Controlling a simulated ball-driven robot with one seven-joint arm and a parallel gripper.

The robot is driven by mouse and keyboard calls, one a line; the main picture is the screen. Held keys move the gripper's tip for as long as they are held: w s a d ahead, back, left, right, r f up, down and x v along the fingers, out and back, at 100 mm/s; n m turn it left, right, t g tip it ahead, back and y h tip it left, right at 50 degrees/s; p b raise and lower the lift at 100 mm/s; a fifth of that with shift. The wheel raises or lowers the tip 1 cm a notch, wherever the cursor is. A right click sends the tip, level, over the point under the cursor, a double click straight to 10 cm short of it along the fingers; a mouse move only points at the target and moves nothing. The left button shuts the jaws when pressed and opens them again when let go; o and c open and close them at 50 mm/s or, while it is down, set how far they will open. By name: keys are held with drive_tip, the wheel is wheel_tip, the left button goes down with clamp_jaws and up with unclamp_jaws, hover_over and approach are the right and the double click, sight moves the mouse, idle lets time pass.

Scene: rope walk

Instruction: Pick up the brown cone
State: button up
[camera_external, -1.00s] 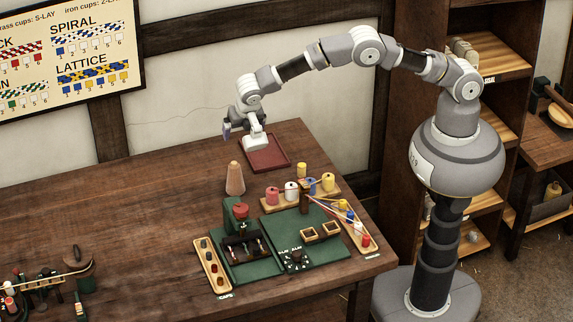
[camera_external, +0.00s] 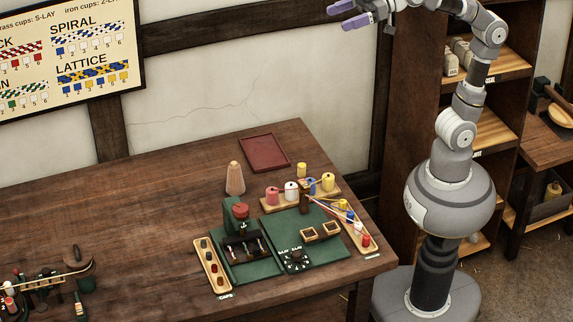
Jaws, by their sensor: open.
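The brown cone (camera_external: 235,179) stands upright on the wooden table, left of the spool rack and below the red tray. It looks pinkish tan with a rounded pale tip. My gripper (camera_external: 342,14) is at the top edge of the view, high above the table and up and right of the cone. Its purple fingers are spread apart with nothing between them. Part of my wrist is cut off by the frame's top edge.
An empty red tray (camera_external: 264,152) lies behind the cone. A rack of colored spools (camera_external: 300,198) and a green board (camera_external: 262,266) with fittings stand to its right and front. A wooden strip of caps (camera_external: 212,267) lies in front.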

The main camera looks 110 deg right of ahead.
sight(235, 163)
drive_tip(key=shift+s+a+r, duration=0.15)
drive_tip(key=shift+s+r, duration=0.05)
drive_tip(key=shift+s, duration=0.1)
